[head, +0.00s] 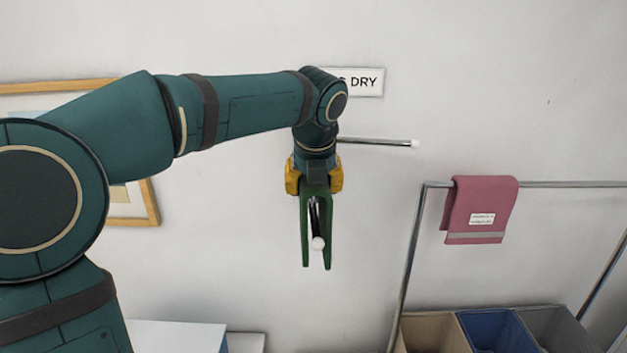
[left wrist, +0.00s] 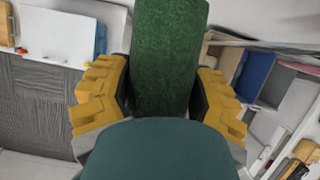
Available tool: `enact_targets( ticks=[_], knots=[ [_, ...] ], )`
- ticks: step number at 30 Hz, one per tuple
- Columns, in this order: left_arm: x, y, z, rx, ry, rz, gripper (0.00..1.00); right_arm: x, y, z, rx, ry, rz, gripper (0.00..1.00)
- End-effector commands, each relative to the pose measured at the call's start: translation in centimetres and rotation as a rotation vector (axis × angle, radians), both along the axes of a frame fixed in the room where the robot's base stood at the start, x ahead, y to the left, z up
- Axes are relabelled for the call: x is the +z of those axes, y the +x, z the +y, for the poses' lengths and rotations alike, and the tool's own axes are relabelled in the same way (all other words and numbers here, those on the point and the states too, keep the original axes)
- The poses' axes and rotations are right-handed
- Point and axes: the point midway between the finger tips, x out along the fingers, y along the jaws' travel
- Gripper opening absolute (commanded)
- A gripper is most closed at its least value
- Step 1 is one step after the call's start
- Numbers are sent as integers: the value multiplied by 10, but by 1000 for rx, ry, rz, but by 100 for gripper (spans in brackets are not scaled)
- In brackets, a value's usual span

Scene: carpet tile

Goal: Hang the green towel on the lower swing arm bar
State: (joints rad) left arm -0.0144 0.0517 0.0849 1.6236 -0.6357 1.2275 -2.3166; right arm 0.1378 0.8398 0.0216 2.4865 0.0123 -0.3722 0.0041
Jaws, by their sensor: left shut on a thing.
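My left gripper (head: 315,180) is shut on the green towel (head: 305,235), its yellow fingers on either side of the towel's top. The towel hangs down as two narrow flaps, seen nearly edge-on. The lower swing arm bar (head: 315,220), with a white ball tip, points toward the camera and shows between the two flaps. I cannot tell whether the towel's fold touches the bar. In the left wrist view the towel (left wrist: 168,60) fills the space between the yellow fingers; the bar is hidden there. My right gripper is not in view.
An upper swing arm bar (head: 380,142) sticks out to the right, behind and above the gripper. A sign (head: 365,82) is partly hidden by my arm. At right, a metal rail (head: 570,184) holds a pink towel (head: 482,205) above several bins (head: 490,318). A framed picture (head: 150,200) hangs left.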

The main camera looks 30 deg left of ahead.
Motion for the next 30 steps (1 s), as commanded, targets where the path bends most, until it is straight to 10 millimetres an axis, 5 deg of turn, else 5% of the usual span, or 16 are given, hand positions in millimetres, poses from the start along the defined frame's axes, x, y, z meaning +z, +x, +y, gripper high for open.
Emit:
enact_targets(
  ticks=[30],
  knots=[
    [-67,0,0,0,1,0,14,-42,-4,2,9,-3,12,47]
  ],
)
